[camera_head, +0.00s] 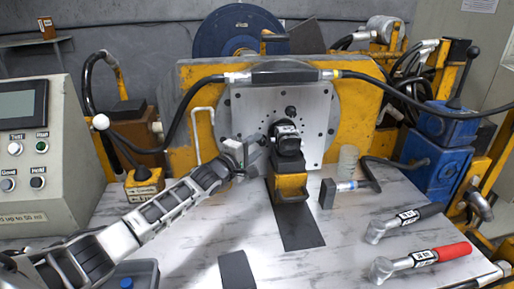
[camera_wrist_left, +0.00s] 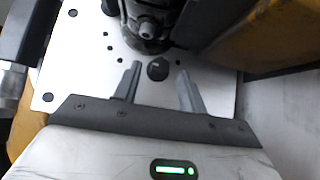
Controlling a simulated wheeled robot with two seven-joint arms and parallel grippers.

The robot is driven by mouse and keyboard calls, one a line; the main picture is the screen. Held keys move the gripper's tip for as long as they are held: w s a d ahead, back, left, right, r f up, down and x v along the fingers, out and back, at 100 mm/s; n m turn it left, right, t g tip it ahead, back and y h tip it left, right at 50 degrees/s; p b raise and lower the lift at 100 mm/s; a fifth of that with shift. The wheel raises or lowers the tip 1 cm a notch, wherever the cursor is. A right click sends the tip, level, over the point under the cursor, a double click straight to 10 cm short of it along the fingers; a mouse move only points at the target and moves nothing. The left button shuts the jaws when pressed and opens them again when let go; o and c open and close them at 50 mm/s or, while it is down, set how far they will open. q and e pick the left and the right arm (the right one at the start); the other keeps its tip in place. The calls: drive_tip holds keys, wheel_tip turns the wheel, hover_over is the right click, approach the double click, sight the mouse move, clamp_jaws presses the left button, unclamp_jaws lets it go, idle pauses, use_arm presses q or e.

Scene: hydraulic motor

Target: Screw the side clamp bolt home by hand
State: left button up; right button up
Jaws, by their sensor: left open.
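The dark motor (camera_head: 288,140) sits on a yellow block (camera_head: 291,186) in front of the pale drilled plate (camera_head: 255,108). My left gripper (camera_head: 262,150) reaches in from the left and is just left of the motor. In the left wrist view, the gripper (camera_wrist_left: 160,84) is open, with its two fingers apart. A dark round bolt head (camera_wrist_left: 157,69), apparently the side clamp bolt, shows between the fingertips; I cannot tell whether they touch it. In the head view this bolt is not clearly visible beside the gripper. My right gripper is not in view.
A black-handled tool (camera_head: 402,221) and a red-handled tool (camera_head: 420,261) lie at the front right. A control box (camera_head: 40,150) stands at left and blue valve blocks (camera_head: 438,160) at right. Black hoses arch beside the yellow frame (camera_head: 185,130).

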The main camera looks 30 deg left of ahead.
use_arm(q)
drive_tip(key=shift+w+d, duration=0.15)
drive_tip(key=shift+w, duration=0.55)
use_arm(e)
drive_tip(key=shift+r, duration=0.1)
